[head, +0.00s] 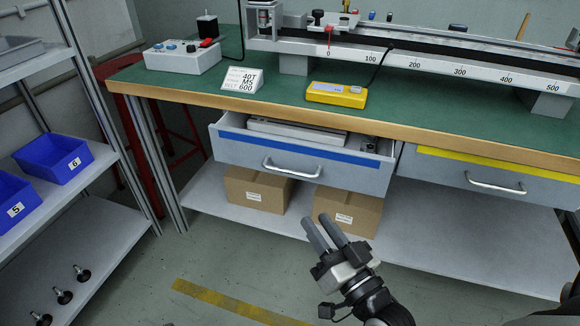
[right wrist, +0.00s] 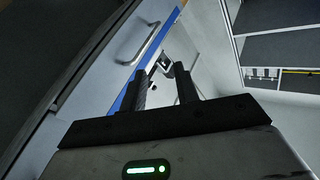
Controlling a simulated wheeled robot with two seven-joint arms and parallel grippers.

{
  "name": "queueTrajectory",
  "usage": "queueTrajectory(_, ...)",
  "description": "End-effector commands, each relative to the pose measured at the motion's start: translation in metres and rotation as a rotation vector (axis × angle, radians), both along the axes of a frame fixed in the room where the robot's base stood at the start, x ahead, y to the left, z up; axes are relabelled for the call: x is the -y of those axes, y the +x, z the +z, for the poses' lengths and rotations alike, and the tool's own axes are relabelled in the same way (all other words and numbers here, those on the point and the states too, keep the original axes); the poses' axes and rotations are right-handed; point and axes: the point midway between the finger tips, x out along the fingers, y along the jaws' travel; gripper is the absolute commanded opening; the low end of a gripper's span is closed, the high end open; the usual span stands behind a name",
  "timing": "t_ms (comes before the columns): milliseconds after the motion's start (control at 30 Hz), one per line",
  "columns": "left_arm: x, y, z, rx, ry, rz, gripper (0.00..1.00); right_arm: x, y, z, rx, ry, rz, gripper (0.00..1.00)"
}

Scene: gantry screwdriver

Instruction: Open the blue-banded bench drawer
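The blue-banded drawer (head: 300,155) stands pulled out under the left part of the green bench, with a flat grey item and small parts visible inside. Its silver handle (head: 292,169) is on the grey front below the blue band. In the right wrist view the handle (right wrist: 137,43) and blue band (right wrist: 137,85) lie to the left of the fingers. My right gripper (head: 319,228) is below and in front of the drawer, apart from the handle. Its two fingers (right wrist: 160,85) look parted, with nothing seen between them. My left gripper is not in view.
The yellow-banded drawer (head: 490,176) to the right is shut. Two cardboard boxes (head: 257,190) stand on the lower shelf (head: 420,235). A rack with blue bins (head: 53,158) is at the left. The floor in front is clear, with a yellow stripe (head: 230,304).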

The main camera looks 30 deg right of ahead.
Motion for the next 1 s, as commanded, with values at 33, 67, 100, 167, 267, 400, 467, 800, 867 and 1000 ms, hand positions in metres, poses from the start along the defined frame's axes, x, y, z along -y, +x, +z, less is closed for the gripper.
queueTrajectory(33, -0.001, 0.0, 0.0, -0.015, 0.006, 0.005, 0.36, 0.002, 0.0, 0.002, -0.016, 0.187, 0.031, 0.31)
queueTrajectory(67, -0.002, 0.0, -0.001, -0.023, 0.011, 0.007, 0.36, 0.003, -0.001, 0.001, -0.025, 0.304, 0.047, 0.31)
queueTrajectory(100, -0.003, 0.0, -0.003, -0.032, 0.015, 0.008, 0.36, 0.005, -0.001, -0.001, -0.038, 0.446, 0.065, 0.31)
queueTrajectory(167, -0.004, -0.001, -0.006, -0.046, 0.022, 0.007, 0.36, 0.007, -0.002, -0.003, -0.053, 0.634, 0.086, 0.31)
queueTrajectory(267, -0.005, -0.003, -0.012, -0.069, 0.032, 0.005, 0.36, 0.011, -0.002, -0.006, -0.07, 0.86, 0.107, 0.31)
queueTrajectory(400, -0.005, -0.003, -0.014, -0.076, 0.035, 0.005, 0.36, 0.013, -0.001, -0.009, -0.076, 1.009, 0.118, 0.31)
queueTrajectory(467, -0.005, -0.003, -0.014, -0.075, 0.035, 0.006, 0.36, 0.014, 0.002, -0.009, -0.077, 1.024, 0.118, 0.31)
queueTrajectory(800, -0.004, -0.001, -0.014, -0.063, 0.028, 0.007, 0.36, 0.013, 0.063, -0.001, -0.073, 1.024, 0.118, 0.31)
queueTrajectory(867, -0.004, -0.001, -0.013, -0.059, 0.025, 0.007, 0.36, 0.013, 0.076, 0.002, -0.072, 1.024, 0.119, 0.31)
queueTrajectory(1000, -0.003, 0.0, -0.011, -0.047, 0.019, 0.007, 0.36, 0.012, 0.106, 0.006, -0.073, 1.023, 0.119, 0.31)
